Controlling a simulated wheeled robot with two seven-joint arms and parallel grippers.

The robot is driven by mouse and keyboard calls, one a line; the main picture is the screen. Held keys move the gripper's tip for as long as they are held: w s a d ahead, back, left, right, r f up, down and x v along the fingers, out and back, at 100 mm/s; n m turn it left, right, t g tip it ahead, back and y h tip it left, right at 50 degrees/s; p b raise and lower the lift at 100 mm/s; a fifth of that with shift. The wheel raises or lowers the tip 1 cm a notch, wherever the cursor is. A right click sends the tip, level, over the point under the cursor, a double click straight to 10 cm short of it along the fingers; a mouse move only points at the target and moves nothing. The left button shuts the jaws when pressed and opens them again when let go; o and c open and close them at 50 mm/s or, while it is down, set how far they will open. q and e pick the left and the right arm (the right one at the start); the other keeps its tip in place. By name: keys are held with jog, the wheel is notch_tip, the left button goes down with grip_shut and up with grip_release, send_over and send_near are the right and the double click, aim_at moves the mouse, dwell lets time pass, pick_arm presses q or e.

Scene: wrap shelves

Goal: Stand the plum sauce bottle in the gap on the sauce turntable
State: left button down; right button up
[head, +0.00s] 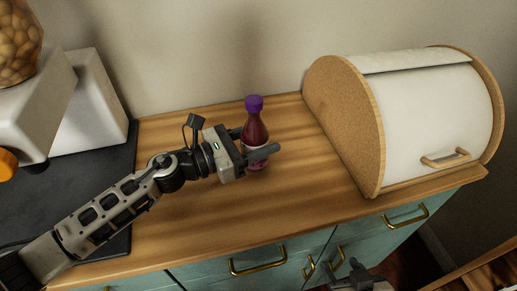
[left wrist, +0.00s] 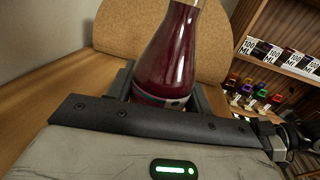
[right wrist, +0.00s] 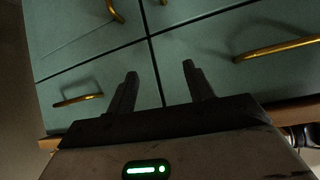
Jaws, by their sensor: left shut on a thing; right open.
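The plum sauce bottle (head: 255,128) is dark red with a purple cap and stands upright over the wooden counter. My left gripper (head: 258,153) is shut around its lower body. I cannot tell whether its base touches the counter. In the left wrist view the bottle (left wrist: 177,55) rises between the fingers, its cap out of frame. My right gripper (right wrist: 160,78) is open and empty in front of the teal cabinet fronts; it also shows at the bottom of the head view (head: 350,272). The sauce turntable is not clearly seen in any view.
A bread bin (head: 430,115) with a cork-coloured side stands right of the bottle. A white appliance (head: 92,100) on a dark mat (head: 60,178) is at left. A shelf (left wrist: 285,62) with several boxes and colour-capped bottles shows in the left wrist view. The counter's front middle is clear.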

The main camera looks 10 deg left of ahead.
pick_arm(q)
jog(key=shift+f, duration=0.65)
jog(key=c, duration=0.6)
grip_release()
